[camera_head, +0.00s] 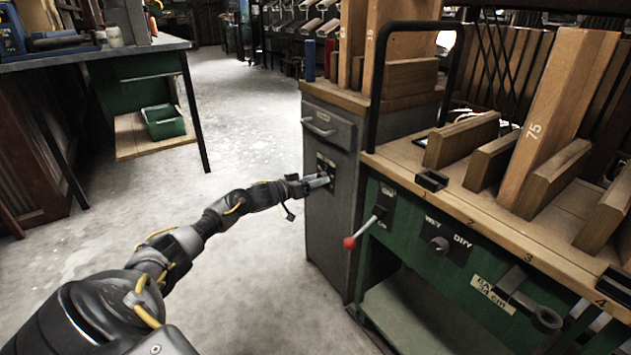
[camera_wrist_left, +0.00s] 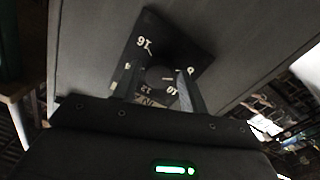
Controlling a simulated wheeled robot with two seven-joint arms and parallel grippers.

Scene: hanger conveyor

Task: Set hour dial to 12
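The hour dial is a dark round knob (camera_wrist_left: 158,76) on a black plate with white numbers, seen in the left wrist view. A 16 shows at its upper left; other numbers are tilted or partly hidden, and I cannot read the setting. In the head view its plate (camera_head: 325,160) is on the grey cabinet's front, partly covered by my gripper. My left gripper (camera_head: 318,182) reaches the plate. In the wrist view its two fingers (camera_wrist_left: 158,82) stand apart on either side of the knob, with gaps visible. My right gripper is not in view.
The grey cabinet (camera_head: 330,230) has a drawer handle above the dial. Right of it, a green machine (camera_head: 450,285) has a red-tipped lever (camera_head: 349,242) and a WET/DRY knob (camera_head: 439,245). Wooden blocks stand on its top. Open floor (camera_head: 240,110) lies to the left.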

